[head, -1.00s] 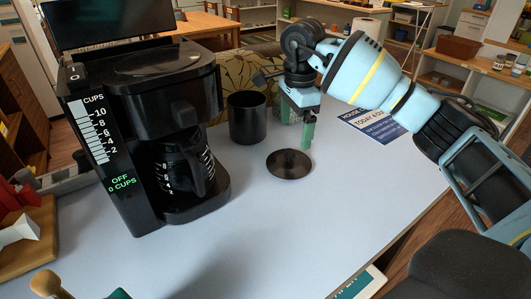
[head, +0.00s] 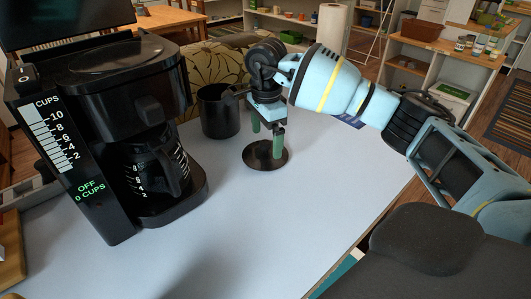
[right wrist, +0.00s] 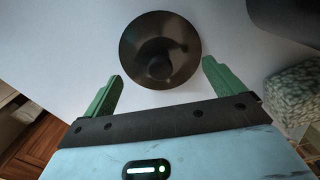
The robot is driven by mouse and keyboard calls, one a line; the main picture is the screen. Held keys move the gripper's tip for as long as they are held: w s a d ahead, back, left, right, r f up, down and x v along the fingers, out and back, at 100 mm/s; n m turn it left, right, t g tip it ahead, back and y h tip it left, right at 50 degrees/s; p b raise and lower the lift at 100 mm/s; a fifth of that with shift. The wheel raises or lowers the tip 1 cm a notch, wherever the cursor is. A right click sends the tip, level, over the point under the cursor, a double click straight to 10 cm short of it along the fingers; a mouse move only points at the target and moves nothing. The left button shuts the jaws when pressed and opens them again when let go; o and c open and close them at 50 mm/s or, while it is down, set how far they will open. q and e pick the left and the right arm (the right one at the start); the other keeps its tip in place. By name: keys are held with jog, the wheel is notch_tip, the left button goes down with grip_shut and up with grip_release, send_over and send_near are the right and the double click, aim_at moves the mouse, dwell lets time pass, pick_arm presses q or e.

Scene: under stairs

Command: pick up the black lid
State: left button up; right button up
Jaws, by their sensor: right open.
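The black lid (head: 258,157) is a round dark disc lying flat on the pale tabletop, right of the coffee maker. In the right wrist view the lid (right wrist: 150,35) shows its raised centre knob, just beyond the fingertips. My right gripper (head: 267,142) points down at the lid, its green fingers open on either side of the knob in the head view. In the right wrist view the right gripper (right wrist: 162,78) is open and empty, with a wide gap between its fingers. Whether the fingers touch the lid I cannot tell. My left gripper is not in view.
A black coffee maker (head: 120,90) with its glass carafe (head: 152,172) stands on the left. A black cup (head: 218,112) stands just behind the lid. A blue printed sheet (head: 352,121) lies partly hidden behind my right arm. The table front (head: 270,230) is clear.

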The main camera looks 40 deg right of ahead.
aim_at(267, 142)
jog(key=shift+f, duration=1.35)
jog(key=shift+c, duration=0.3)
jog(key=shift+s+f, duration=0.1)
jog(key=shift+f, duration=0.05)
jog(key=c, duration=1.9)
